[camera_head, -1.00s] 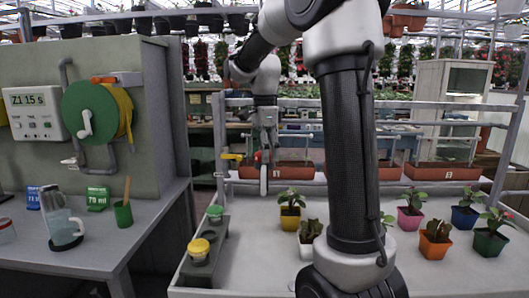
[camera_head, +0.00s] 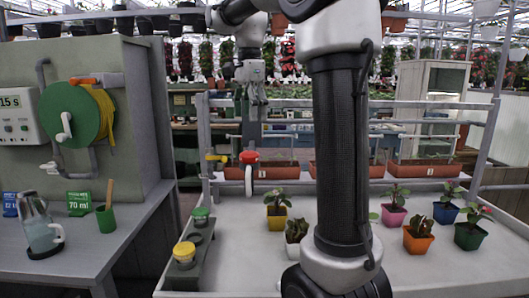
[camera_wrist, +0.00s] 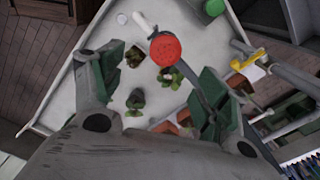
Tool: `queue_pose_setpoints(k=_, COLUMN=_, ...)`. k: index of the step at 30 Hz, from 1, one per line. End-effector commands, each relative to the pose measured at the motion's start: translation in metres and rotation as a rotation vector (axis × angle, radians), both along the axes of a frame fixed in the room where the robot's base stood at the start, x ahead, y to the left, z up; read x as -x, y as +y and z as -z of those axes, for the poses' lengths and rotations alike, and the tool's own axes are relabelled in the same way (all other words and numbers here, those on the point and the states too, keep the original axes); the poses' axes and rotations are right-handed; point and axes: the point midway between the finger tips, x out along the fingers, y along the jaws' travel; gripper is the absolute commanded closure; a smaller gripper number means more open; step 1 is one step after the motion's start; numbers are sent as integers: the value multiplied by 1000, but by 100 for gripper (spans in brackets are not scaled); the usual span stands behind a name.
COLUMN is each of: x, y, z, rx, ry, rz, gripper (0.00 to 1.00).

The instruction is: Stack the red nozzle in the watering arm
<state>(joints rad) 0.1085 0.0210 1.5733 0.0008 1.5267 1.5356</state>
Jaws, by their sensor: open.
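The red nozzle (camera_head: 249,157) sits at the end of the watering arm (camera_head: 248,182), a pale pipe that bends down over the bench's back left. In the wrist view the red nozzle's round face (camera_wrist: 165,48) shows beyond and between my fingers, with a white tip beside it. My gripper (camera_head: 253,108) hangs above the red nozzle, apart from it. It is open and empty, its two green-grey fingers (camera_wrist: 152,85) spread wide. Whether the red nozzle is fully seated cannot be told.
A grey holder (camera_head: 205,250) at the bench's left edge carries a green nozzle (camera_head: 200,214) and a yellow nozzle (camera_head: 184,250). A yellow handle (camera_head: 217,157) sticks out left of the red nozzle. Potted plants (camera_head: 277,211) stand on the bench, with grey rails behind.

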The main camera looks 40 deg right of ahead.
Motion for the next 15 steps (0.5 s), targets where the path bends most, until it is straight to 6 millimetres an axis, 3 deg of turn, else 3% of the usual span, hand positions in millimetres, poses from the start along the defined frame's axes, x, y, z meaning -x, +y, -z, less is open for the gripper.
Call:
queue_pose_setpoints(k=5, x=72, y=20, z=18, rx=40, ry=-101, rz=-460, gripper=26)
queue_pose_setpoints(k=9, x=135, y=33, z=56, rx=118, ry=-184, rz=-906, gripper=26)
queue_pose_setpoints(k=15, x=198, y=44, z=116, rx=249, ry=-255, rz=-1398, gripper=26)
